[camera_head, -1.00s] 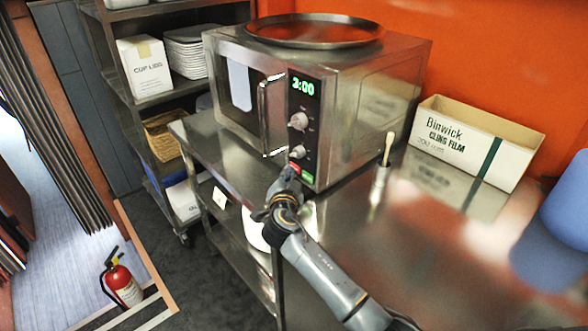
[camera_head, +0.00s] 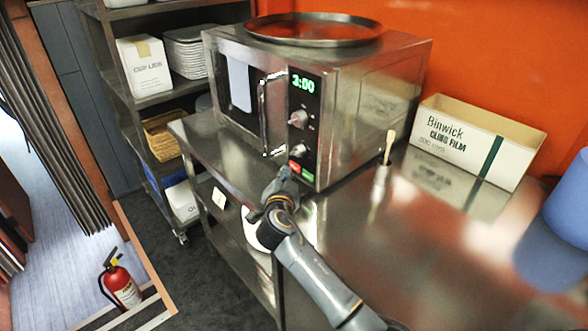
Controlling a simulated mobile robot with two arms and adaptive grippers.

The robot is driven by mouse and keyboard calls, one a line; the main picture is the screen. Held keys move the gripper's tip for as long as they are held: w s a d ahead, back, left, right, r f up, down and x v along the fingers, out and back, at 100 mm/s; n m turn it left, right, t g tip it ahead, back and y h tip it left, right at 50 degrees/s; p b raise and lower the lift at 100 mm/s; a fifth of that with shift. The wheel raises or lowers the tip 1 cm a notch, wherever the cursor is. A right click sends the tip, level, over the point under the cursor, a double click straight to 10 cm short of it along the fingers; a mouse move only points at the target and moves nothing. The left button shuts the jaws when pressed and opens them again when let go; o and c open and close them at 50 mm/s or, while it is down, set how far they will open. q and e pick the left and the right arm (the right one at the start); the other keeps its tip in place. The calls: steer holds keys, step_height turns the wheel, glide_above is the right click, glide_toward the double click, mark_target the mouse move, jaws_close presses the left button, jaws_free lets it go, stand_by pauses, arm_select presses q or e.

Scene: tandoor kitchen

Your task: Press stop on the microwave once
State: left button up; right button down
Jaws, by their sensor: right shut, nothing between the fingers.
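The steel microwave (camera_head: 350,110) stands on the steel counter, its door shut. Its black control panel shows a green display (camera_head: 303,84) that reads like 2:00 or 3:00, with knobs below. At the bottom of the panel are a red button (camera_head: 294,167) and a green button (camera_head: 307,175). My right gripper (camera_head: 284,176) is shut and empty, just in front of and below the red button. A small gap seems to separate the fingertips from the button, but the exact distance is hard to judge. My left gripper is not in view.
A round steel tray (camera_head: 312,30) lies on top of the microwave. A metal cup with a brush (camera_head: 381,180) and a cling film box (camera_head: 476,141) stand on the counter to the right. A shelf with a cup lids box (camera_head: 145,68) is at left. The front counter is clear.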

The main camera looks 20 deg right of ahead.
steer(key=shift+s+a+f+b, duration=0.1)
steer(key=shift+s+a+b, duration=0.1)
steer(key=shift+a+b, duration=0.3)
steer(key=shift+s+a+r+b, duration=0.15)
steer(key=shift+s+a, duration=0.1)
steer(key=shift+a, duration=0.5)
steer(key=shift+s+a+f+b, duration=0.2)
steer(key=shift+a+b, duration=0.15)
steer(key=shift+a, duration=0.25)
steer(key=shift+s+a, duration=0.2)
steer(key=shift+a, duration=0.35)
